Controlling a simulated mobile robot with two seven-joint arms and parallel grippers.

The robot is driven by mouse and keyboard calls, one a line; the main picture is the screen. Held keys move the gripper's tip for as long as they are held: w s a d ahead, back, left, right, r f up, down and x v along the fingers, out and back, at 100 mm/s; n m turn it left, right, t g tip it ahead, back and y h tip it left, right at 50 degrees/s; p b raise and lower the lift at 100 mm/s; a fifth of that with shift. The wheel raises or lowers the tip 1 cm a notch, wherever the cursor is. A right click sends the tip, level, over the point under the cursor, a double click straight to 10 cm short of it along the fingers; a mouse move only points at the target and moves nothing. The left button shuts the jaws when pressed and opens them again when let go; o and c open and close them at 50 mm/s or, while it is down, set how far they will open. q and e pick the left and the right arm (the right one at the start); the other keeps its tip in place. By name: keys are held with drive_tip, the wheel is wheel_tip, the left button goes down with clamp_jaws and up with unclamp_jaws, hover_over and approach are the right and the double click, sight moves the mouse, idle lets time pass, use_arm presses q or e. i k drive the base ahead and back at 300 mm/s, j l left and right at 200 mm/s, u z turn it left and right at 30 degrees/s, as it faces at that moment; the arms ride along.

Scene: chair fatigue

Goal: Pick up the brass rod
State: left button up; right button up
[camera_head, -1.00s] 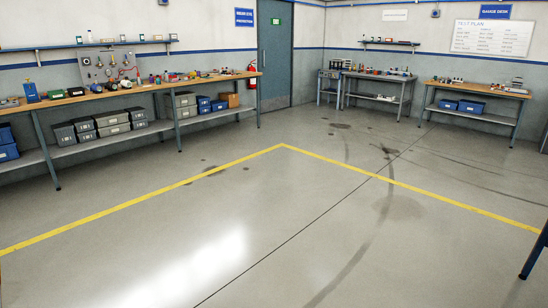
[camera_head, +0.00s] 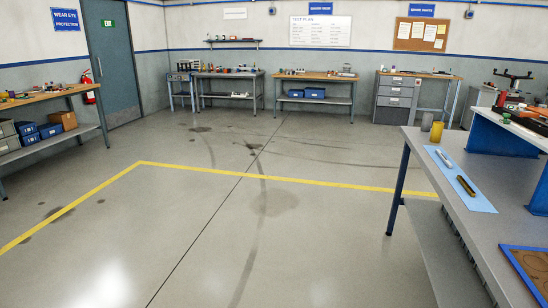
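No brass rod can be made out for sure. On the grey bench (camera_head: 424,174) at the right, a short yellow, brass-like cylinder (camera_head: 437,132) stands upright near the far left corner. A duller short cylinder (camera_head: 427,121) stands just behind it. A blue mat (camera_head: 484,205) on the bench holds a pale silvery tool (camera_head: 443,158) and a dark tool with yellow on it (camera_head: 466,186), both lying flat. Neither of my grippers is in view.
A blue-edged tray (camera_head: 535,268) lies at the bench's near right. Blue supports (camera_head: 500,138) carry a raised shelf with red equipment (camera_head: 512,107). The open floor is clear, with a yellow line (camera_head: 270,178). Other benches line the walls.

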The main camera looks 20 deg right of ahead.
sight(468, 188)
drive_tip(key=i+z, duration=0.15)
drive_tip(key=z, duration=0.25)
drive_tip(key=i+z, duration=0.2)
drive_tip(key=z, duration=0.2)
drive_tip(key=i+z, duration=0.15)
drive_tip(key=z, duration=0.2)
